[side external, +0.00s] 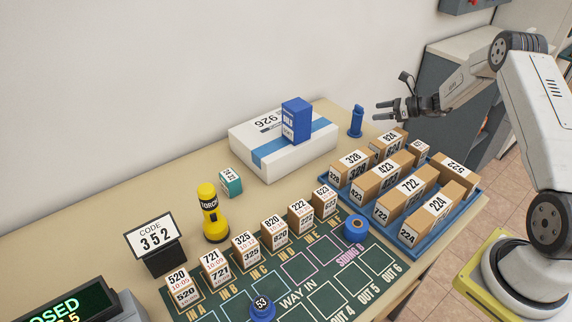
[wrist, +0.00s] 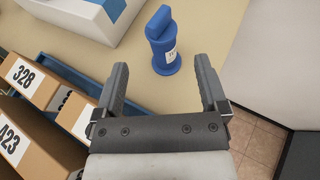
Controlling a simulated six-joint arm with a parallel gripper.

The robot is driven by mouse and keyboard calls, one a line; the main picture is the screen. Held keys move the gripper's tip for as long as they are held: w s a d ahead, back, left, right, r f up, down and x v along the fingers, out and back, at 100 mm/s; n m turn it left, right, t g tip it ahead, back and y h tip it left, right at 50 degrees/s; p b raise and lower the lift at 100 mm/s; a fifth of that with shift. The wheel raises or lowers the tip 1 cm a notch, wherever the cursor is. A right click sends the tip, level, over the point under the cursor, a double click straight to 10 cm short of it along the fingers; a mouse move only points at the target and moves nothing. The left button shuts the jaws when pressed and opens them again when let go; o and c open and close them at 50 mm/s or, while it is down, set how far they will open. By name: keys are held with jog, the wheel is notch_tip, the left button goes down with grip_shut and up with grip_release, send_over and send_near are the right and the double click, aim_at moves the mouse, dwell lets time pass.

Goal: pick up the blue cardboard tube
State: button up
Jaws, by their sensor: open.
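A blue upright object (side external: 356,121), the thing most like the blue cardboard tube, stands on the beige counter behind the parcel tray. In the wrist view the blue object (wrist: 166,52) has a round lower body with a white label, a narrower neck and a slanted top. My gripper (side external: 381,111) is open and empty, to the right of the blue object with its fingers pointing at it. In the wrist view the object stands beyond my gripper's fingertips (wrist: 162,65), between their lines and apart from them.
A blue tray (side external: 416,250) of brown numbered parcels lies close by. A white box (side external: 300,158) with a blue carton (side external: 296,120) on it stands to the left. The counter's edge is near.

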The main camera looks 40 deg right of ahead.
aim_at(358, 113)
jog(key=shift+f+x, duration=0.1)
jog(key=shift+x, duration=1.9)
jog(key=shift+f+x, duration=0.15)
jog(key=shift+x, duration=1.85)
jog(key=shift+d, duration=0.15)
grip_shut()
